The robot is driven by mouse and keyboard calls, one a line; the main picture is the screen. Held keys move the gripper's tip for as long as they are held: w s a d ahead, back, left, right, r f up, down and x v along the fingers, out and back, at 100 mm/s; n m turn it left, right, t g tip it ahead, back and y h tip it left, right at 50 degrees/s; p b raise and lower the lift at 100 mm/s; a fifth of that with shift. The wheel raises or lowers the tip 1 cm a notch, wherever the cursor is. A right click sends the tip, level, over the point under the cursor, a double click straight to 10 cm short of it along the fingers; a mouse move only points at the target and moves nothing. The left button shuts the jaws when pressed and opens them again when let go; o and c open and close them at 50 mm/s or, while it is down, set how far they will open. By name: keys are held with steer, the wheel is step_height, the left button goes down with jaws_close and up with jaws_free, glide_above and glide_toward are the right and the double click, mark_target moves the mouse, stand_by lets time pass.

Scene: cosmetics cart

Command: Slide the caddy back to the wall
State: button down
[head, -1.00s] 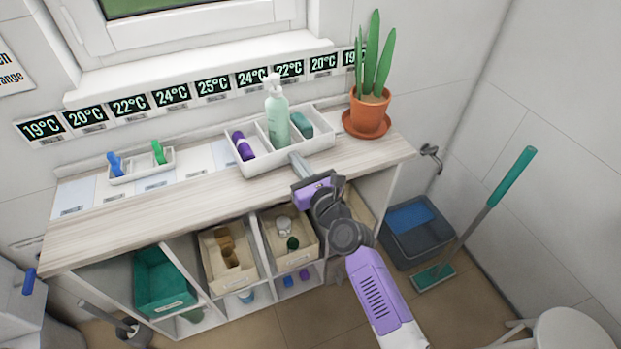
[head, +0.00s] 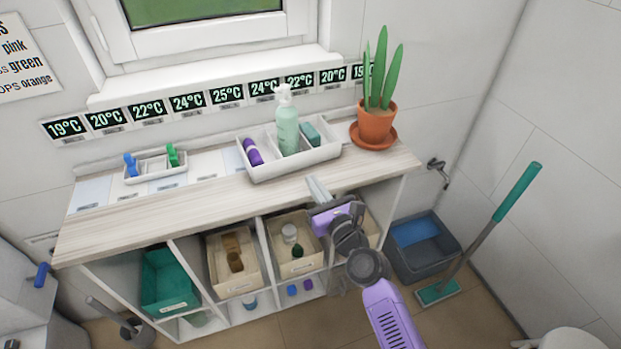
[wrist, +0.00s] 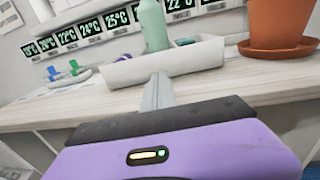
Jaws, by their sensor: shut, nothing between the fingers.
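The caddy (head: 290,167) is a white tray with compartments on the pale wood counter. It holds a purple bottle (head: 252,152), a mint pump bottle (head: 287,128) and a teal block (head: 310,134). Its back edge is at or close to the low ledge along the wall; I cannot tell whether a gap is left. My gripper (head: 313,181) is shut and empty, near the counter's front edge, apart from the caddy's front wall. In the wrist view, the shut fingers (wrist: 161,78) point at the caddy's front (wrist: 195,58).
A potted plant (head: 376,124) on a saucer stands right of the caddy. A small tray (head: 157,175) with blue and green items is at left. Bare counter (head: 215,199) lies in front of the caddy. Bins fill the shelves below; a bucket (head: 425,262) and mop stand right.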

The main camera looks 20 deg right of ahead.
steer(key=s, duration=0.8)
steer(key=shift+d, duration=0.35)
steer(key=shift+w+r, duration=0.1)
